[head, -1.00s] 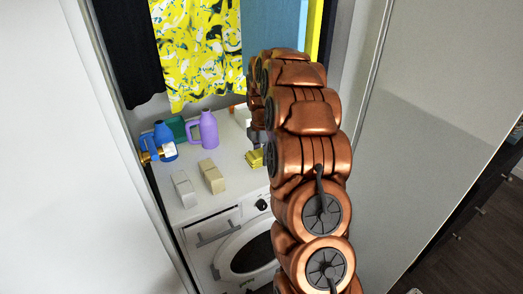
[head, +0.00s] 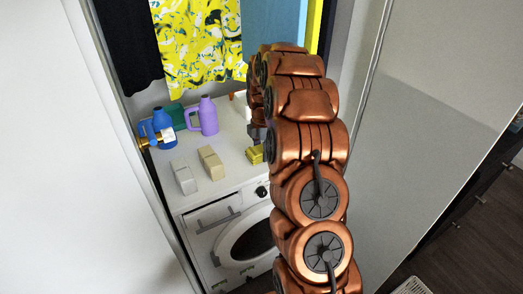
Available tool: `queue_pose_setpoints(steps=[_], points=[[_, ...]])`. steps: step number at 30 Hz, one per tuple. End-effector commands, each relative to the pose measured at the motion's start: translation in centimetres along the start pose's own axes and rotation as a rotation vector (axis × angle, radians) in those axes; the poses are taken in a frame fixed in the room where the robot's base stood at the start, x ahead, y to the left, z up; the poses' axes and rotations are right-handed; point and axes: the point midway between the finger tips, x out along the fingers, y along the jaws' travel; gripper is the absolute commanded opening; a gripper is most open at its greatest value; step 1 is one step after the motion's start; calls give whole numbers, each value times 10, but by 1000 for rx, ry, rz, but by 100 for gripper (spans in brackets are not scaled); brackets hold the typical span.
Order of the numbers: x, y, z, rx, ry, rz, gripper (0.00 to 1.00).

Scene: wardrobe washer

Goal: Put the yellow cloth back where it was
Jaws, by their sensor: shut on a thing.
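The small folded yellow cloth (head: 256,154) shows just left of my arm, over the right part of the white washer's top (head: 228,165). My gripper (head: 257,140) is mostly hidden behind my copper arm; only a grey part shows directly above the cloth. It is shut on the cloth. I cannot tell whether the cloth touches the washer top or hangs just above it.
Clothes (head: 200,50) hang above. White panels flank the opening. A white basket (head: 412,286) lies on the floor at lower right.

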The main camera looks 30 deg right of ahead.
Motion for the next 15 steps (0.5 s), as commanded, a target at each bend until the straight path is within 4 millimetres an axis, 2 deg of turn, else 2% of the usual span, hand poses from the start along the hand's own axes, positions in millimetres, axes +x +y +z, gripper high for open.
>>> queue_pose_setpoints(steps=[9,10,15], points=[[4,0,0,0,0,0,22],[4,0,0,0,0,0,58],[4,0,0,0,0,0,76]])
